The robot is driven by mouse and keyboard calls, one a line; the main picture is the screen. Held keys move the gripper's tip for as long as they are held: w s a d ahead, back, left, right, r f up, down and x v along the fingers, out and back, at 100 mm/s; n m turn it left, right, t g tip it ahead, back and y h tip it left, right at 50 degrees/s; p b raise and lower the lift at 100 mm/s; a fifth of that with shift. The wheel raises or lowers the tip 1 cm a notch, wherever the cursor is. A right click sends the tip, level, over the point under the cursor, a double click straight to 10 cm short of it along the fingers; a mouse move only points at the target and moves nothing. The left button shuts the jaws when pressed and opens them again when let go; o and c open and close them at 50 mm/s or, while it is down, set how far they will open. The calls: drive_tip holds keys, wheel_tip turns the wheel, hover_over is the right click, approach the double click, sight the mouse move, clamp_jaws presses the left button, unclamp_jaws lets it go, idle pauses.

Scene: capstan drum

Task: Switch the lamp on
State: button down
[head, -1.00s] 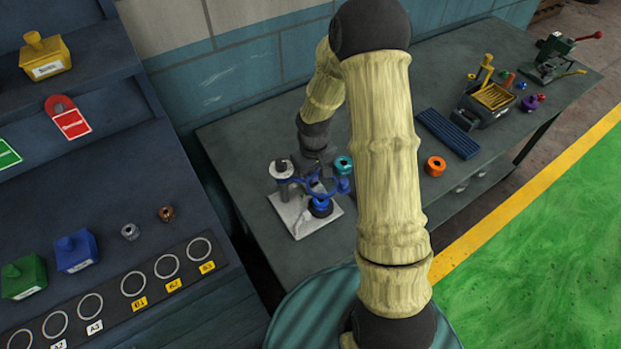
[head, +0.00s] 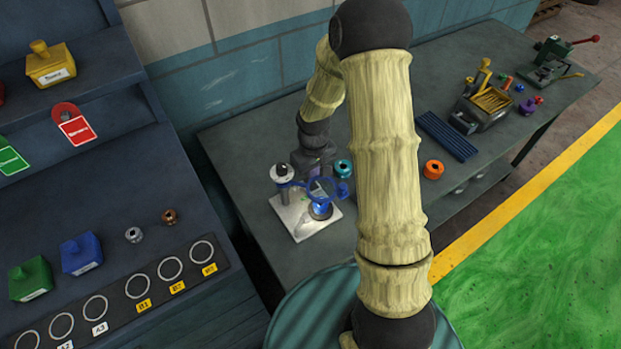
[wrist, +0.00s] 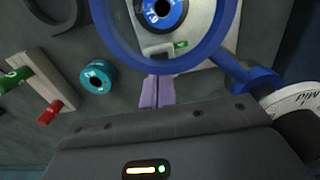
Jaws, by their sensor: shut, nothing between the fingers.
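The lamp is a blue ring magnifier (head: 324,190) on a jointed arm, over a pale base plate (head: 300,222) on the bench. In the wrist view its blue ring (wrist: 215,40) crosses the top. Through and below it show the plate and a small green-marked part (wrist: 181,44), perhaps a switch. A blue spool (head: 320,209) sits on the plate under the ring and looks brightly lit. My gripper (wrist: 158,91) is shut and empty, its purple fingertips together just below the ring's near edge. Whether they touch the lamp I cannot tell.
A teal spool (wrist: 98,76) is left of my fingers. A white lettered dial (wrist: 296,100) is at right, on the lamp's post (head: 281,172). An orange spool (head: 433,169), blue ribbed tray (head: 447,136) and yellow-topped box (head: 488,103) stand farther right on the bench.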

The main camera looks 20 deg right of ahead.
drive_tip(key=shift+r+p, duration=1.6)
drive_tip(key=shift+r, duration=0.6)
drive_tip(key=shift+m+t, duration=0.6)
drive_tip(key=shift+m, duration=0.1)
drive_tip(key=s+r, duration=0.1)
drive_tip(key=r, duration=0.1)
drive_tip(key=s+r, duration=0.2)
drive_tip(key=r, duration=0.1)
drive_tip(key=s+r, duration=0.2)
drive_tip(key=shift+d+r, duration=0.1)
drive_tip(key=shift+r, duration=0.3)
drive_tip(key=s+r+m+t, duration=0.1)
drive_tip(key=s+r+m, duration=0.1)
drive_tip(key=s+r, duration=0.4)
drive_tip(key=s, duration=0.3)
drive_tip(key=shift+s+r, duration=0.2)
drive_tip(key=shift+r, duration=0.2)
